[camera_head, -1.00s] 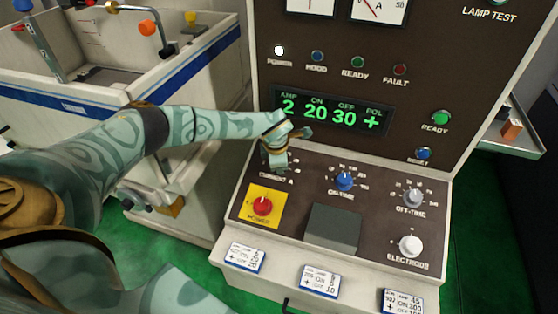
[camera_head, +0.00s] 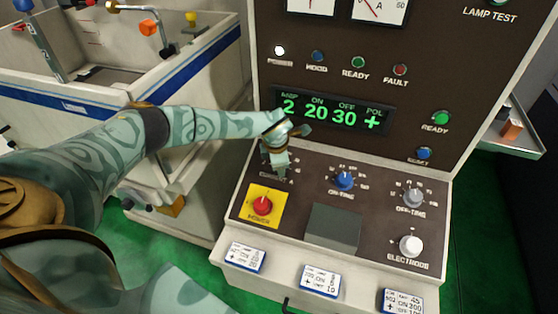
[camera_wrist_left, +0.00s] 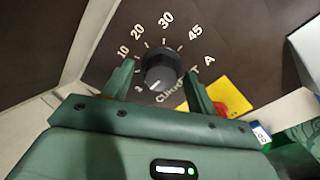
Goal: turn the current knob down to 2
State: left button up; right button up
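The black current knob (camera_wrist_left: 160,70) shows in the left wrist view, with a dial marked 10, 20, 30 and 45 around it and a small mark at its lower left. My left gripper (camera_wrist_left: 158,84) has its two green fingers apart, one on each side of the knob, with gaps visible. In the head view my left gripper (camera_head: 278,166) is over the current knob's place at the panel's left and hides the knob. The green display (camera_head: 331,112) reads AMP 2, ON 20, OFF 30, POL +. My right gripper is not in view.
The red power knob (camera_head: 262,206) on its yellow plate is just below my left gripper. The blue on-time knob (camera_head: 344,180) is to its right, then the grey off-time knob (camera_head: 413,196) and the white electrode knob (camera_head: 410,245). A work tank (camera_head: 190,66) stands left.

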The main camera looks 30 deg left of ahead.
pick_arm(q)
jog(key=v, duration=1.6)
jog(key=shift+r, duration=0.2)
